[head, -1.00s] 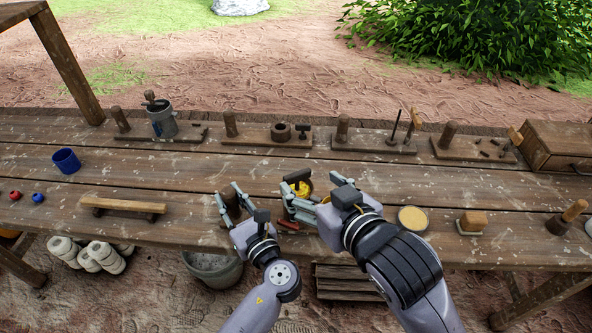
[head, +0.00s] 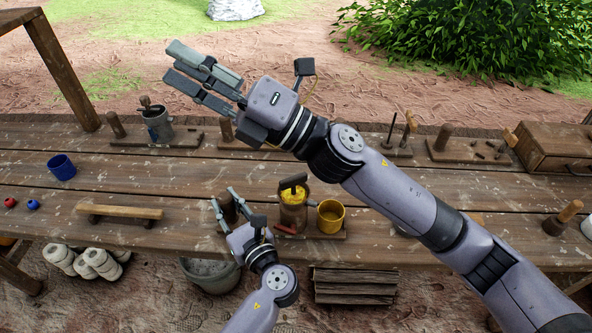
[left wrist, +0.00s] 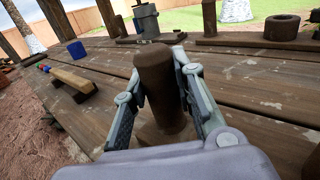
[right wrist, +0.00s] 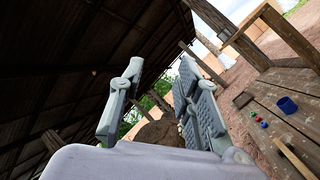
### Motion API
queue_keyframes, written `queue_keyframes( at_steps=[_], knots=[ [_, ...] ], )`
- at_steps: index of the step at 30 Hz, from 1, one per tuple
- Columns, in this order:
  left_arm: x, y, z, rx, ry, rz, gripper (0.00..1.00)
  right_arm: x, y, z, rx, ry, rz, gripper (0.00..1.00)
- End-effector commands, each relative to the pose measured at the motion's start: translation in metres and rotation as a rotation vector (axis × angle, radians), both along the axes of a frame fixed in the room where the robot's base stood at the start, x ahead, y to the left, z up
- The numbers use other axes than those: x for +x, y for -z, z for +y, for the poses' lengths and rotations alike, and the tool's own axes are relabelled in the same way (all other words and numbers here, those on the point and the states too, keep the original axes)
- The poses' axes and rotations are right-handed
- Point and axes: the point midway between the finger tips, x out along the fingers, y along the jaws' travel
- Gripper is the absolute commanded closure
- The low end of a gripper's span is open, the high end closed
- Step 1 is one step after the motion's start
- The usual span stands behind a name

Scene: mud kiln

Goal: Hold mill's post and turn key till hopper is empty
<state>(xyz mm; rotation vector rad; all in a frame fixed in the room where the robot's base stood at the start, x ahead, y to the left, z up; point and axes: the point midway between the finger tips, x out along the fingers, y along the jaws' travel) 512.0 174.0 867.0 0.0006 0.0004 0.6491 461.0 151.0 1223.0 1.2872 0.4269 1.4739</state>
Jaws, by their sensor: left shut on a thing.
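The mill (head: 293,216) stands near the table's front edge, with yellow stuff (head: 293,195) showing in its top and a dark T-shaped key (head: 293,181) above it. A yellow cup (head: 331,218) stands right of the mill on the same board. The upright brown post (head: 229,208) is left of the mill; it also shows in the left wrist view (left wrist: 156,80). My left gripper (head: 228,202) is shut on the post. My right gripper (head: 172,66) is open and empty, raised high above the back left of the table. How full the hopper is cannot be told.
A red piece (head: 286,229) lies before the mill. Boards with posts line the back, one with a grey pot (head: 158,125). My right arm crosses over the table's right half and hides part of it.

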Motion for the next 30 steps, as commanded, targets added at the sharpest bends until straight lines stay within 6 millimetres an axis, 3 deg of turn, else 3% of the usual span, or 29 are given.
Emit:
queue_keyframes(
  at_steps=[6,11,17,21,27,30],
  knots=[
    [0.000,0.000,0.000,0.000,0.000,0.000,1.00,-0.021,0.030,0.024,-0.285,-0.120,-0.525,0.69],
    [0.000,0.000,0.000,0.000,0.000,0.000,1.00,-0.019,0.069,0.018,-0.510,-0.241,-0.868,0.69],
    [0.000,0.000,0.000,0.000,0.000,0.000,1.00,0.009,0.116,-0.026,-0.814,-0.441,-1.221,0.69],
    [0.000,0.000,0.000,0.000,0.000,0.000,1.00,0.037,0.134,-0.076,-1.021,-0.608,-1.386,0.69],
    [0.000,0.000,0.000,0.000,0.000,0.000,1.00,0.066,0.134,-0.142,-1.229,-0.805,-1.485,0.69],
    [0.000,0.000,0.000,0.000,0.000,0.000,1.00,0.072,0.132,-0.161,-1.281,-0.863,-1.497,0.69]
  ],
)
